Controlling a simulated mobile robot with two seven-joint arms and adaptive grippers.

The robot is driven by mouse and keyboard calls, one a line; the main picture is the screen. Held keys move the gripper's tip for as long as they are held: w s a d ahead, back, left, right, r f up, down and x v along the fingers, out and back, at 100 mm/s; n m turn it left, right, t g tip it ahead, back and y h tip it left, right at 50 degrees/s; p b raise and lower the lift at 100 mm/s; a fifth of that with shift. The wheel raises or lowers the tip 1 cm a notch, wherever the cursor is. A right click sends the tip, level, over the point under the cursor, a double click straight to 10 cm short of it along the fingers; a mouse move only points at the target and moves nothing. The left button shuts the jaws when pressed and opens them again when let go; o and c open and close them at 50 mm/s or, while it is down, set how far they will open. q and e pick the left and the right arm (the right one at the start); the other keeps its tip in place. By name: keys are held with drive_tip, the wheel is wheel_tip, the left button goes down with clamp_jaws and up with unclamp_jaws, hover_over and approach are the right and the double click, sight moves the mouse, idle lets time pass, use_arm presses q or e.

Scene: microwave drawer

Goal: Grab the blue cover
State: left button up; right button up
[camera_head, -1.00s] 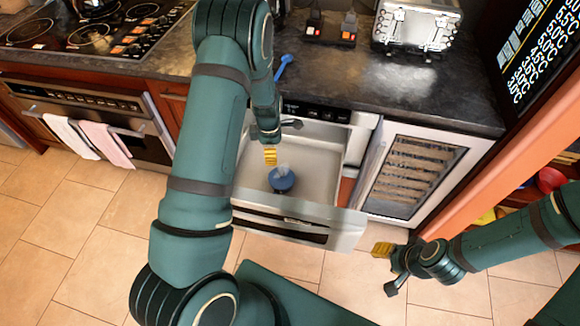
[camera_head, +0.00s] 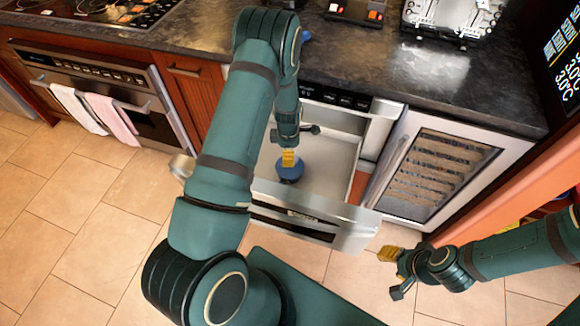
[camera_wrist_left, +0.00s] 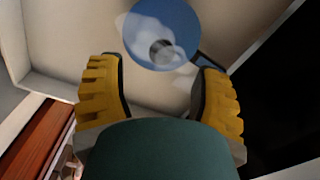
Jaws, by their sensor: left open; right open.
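The blue cover (camera_head: 291,172) is a round blue lid lying inside the open microwave drawer (camera_head: 332,152). In the left wrist view the cover (camera_wrist_left: 162,30) is a blue disc with a grey round knob and a whitish see-through part, just ahead of the fingertips. My left gripper (camera_head: 288,158) hangs over the drawer, right above the cover, and hides part of it. Its yellow fingers (camera_wrist_left: 160,88) are wide apart with nothing between them. My right gripper (camera_head: 390,254) is open and empty, low at the right, outside the drawer.
The drawer's front panel (camera_head: 345,232) stands out over the tiled floor. A dark countertop (camera_head: 380,70) lies behind the drawer. A wine cooler (camera_head: 440,170) is to its right and an oven (camera_head: 95,90) is at the left.

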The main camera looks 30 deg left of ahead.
use_arm(q)
drive_tip(key=f, duration=0.3)
drive_tip(key=f+b, duration=0.1)
drive_tip(key=f, duration=0.1)
drive_tip(key=shift+w+d+f, duration=0.1)
drive_tip(key=shift+d+f, duration=0.15)
drive_tip(key=shift+f, duration=0.05)
drive_tip(key=shift+r, duration=0.1)
clamp_jaws()
